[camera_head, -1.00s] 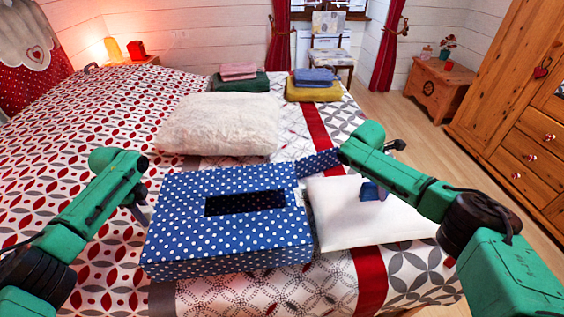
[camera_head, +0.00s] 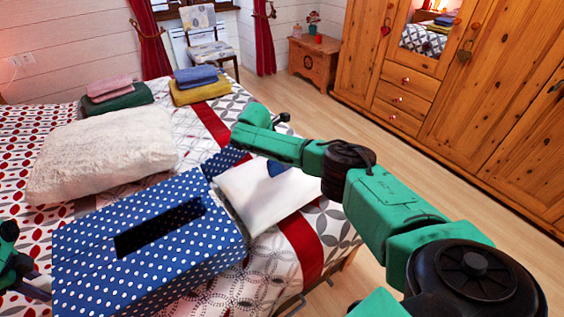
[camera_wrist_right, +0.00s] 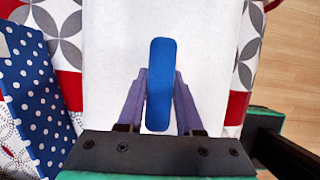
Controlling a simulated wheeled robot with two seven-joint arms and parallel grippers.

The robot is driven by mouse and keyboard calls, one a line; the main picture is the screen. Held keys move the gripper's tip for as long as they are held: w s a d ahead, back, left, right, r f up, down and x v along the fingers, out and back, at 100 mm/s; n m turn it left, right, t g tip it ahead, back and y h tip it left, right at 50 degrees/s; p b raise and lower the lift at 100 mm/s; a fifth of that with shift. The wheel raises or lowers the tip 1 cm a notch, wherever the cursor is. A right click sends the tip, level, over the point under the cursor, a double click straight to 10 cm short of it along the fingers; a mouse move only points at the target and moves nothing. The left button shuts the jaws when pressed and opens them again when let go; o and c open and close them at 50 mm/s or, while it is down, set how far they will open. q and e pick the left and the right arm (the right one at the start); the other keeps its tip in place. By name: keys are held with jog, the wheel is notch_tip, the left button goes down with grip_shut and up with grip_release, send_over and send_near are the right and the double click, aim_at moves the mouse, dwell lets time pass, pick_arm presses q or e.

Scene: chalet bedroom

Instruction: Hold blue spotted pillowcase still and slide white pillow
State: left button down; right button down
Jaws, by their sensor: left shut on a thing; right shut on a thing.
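The blue spotted pillowcase (camera_head: 85,250) lies on the bed as a box shape with a dark slot in its top and a spotted flap at its far right. The white pillow (camera_head: 262,200) lies flat against its right side; the pillow also fills the middle of the right wrist view (camera_wrist_right: 108,60). My right gripper (camera_wrist_right: 160,85) is shut on a blue tab (camera_wrist_right: 159,60) on the pillow. In the head view, my arm partly covers the pillow. My left gripper (camera_head: 40,285), partly cut off at the left edge, is shut on the pillowcase's left side.
A fluffy cream pillow (camera_head: 105,150) lies behind the pillowcase. Folded towels (camera_head: 200,88) are stacked further back on the bed. A wooden wardrobe (camera_head: 450,110), chest (camera_head: 318,62) and chair (camera_head: 208,50) stand beyond. The floor (camera_head: 450,205) right of the bed is clear.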

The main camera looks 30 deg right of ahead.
aim_at(269, 162)
jog(key=shift+a, duration=0.1)
jog(key=shift+s+a, duration=0.1)
jog(key=shift+a, duration=3.75)
jog(key=shift+s+a, duration=0.15)
jog(key=shift+a, duration=1)
jog(key=shift+s+a, duration=0.1)
jog(key=shift+a, duration=1)
jog(key=shift+a, duration=0.25)
jog(key=shift+s+a, duration=0.1)
jog(key=shift+a, duration=1.7)
jog(key=shift+f, duration=0.1)
